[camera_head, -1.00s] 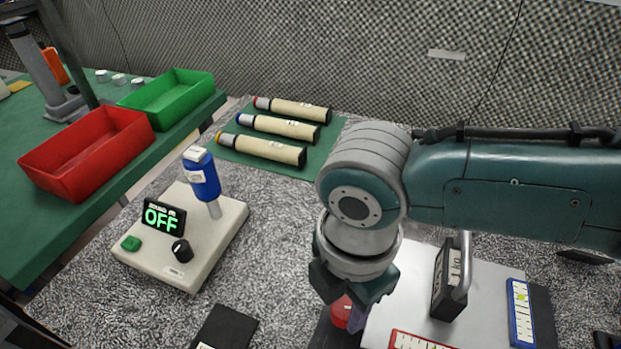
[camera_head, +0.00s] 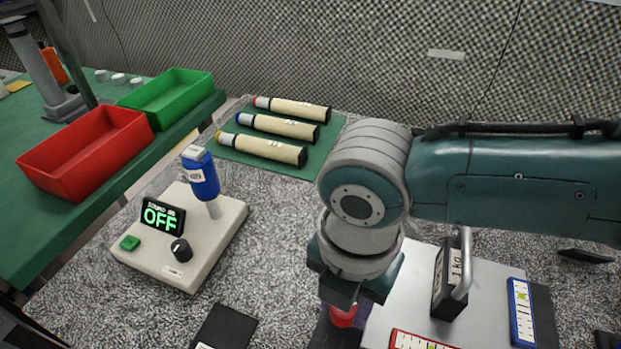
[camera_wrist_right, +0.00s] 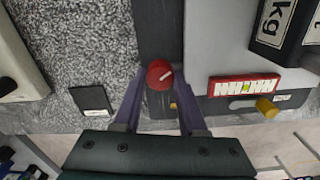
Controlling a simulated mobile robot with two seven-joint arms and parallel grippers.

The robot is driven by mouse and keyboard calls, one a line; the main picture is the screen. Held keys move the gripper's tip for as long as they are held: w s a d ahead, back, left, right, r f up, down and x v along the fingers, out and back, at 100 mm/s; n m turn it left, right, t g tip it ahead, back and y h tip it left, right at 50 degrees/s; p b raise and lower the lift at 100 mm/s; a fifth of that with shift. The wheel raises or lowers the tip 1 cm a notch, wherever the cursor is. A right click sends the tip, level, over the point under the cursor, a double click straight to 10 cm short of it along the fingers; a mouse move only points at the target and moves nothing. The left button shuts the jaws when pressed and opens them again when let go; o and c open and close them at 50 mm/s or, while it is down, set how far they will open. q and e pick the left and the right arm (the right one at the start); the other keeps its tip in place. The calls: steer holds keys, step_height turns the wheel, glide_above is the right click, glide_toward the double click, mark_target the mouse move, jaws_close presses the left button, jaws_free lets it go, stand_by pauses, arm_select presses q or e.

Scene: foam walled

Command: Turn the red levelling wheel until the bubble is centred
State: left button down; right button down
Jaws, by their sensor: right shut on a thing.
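The red levelling wheel (camera_head: 343,316) sits on a dark bar beside a pale plate (camera_head: 405,297). In the head view the gripper (camera_head: 345,310) partly covers the wheel. A red-framed level (camera_head: 420,341) lies on the plate, with its yellow-green vial (camera_wrist_right: 245,88) clearer in the wrist view. A blue-framed level (camera_head: 521,312) lies at the plate's right. The exact bubble positions are too small to tell. My left gripper is out of view.
A black 1 kg weight with a handle (camera_head: 452,275) stands on the plate close to my right gripper. A beige box (camera_head: 205,250) with a blue-handled tool and an OFF display stands left. Rolls lie on a green mat (camera_head: 228,158) behind. A dark flat pad (camera_head: 228,328) lies nearby.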

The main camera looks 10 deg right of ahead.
steer(key=c, duration=0.8)
jaws_free()
steer(key=shift+o, duration=0.3)
